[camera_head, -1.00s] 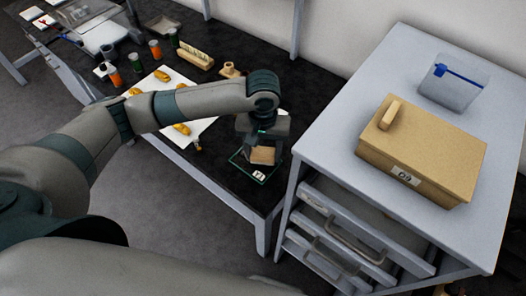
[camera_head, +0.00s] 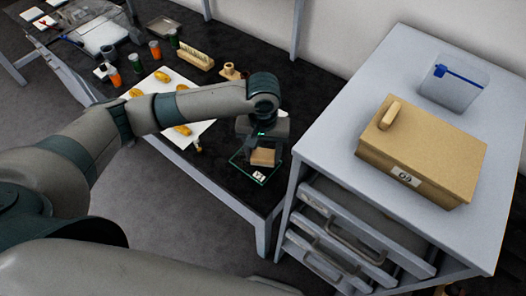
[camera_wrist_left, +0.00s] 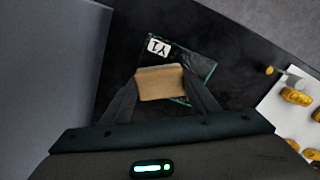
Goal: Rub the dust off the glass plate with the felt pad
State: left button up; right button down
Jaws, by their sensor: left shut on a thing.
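The glass plate (camera_head: 247,171) lies flat on the black table near its front edge, with a greenish rim and a white label. It also shows in the left wrist view (camera_wrist_left: 202,56), partly covered by the pad. The felt pad (camera_head: 262,157), a tan block, is between the fingers of my left gripper (camera_head: 263,155). In the left wrist view the fingers close on both sides of the pad (camera_wrist_left: 160,84). The pad is over the plate; I cannot tell whether it touches. Dust on the plate is too small to make out. My right gripper is not in view.
A grey drawer cabinet (camera_head: 345,103) stands close on the right, bearing a tan box (camera_head: 425,150) and a clear bin (camera_head: 452,85). A white sheet with yellow pieces (camera_head: 205,128) lies left of the plate.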

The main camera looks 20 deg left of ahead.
pick_arm(q)
jog(key=shift+f, duration=0.8)
jog(key=shift+a+r, duration=0.1)
jog(key=shift+a, duration=0.05)
jog(key=shift+w+a+r+p, duration=0.1)
jog(key=shift+w+a+p, duration=0.15)
jog(key=shift+a+p, duration=0.3)
jog(key=shift+w+a+p, duration=0.3)
jog(key=shift+a+p, duration=0.3)
jog(key=shift+a, duration=0.2)
jog(key=shift+w+a, duration=0.1)
jog(key=shift+a, duration=0.15)
jog(key=shift+a, duration=0.1)
jog(key=shift+w+a+p, duration=0.3)
jog(key=shift+a+p, duration=0.15)
jog(key=shift+a, duration=0.2)
jog(key=shift+w+a+p, duration=0.25)
jog(key=shift+a+p, duration=0.2)
jog(key=shift+a, duration=0.2)
jog(key=shift+w+a+f, duration=0.1)
jog(key=shift+a+f, duration=0.15)
jog(key=shift+a, duration=0.1)
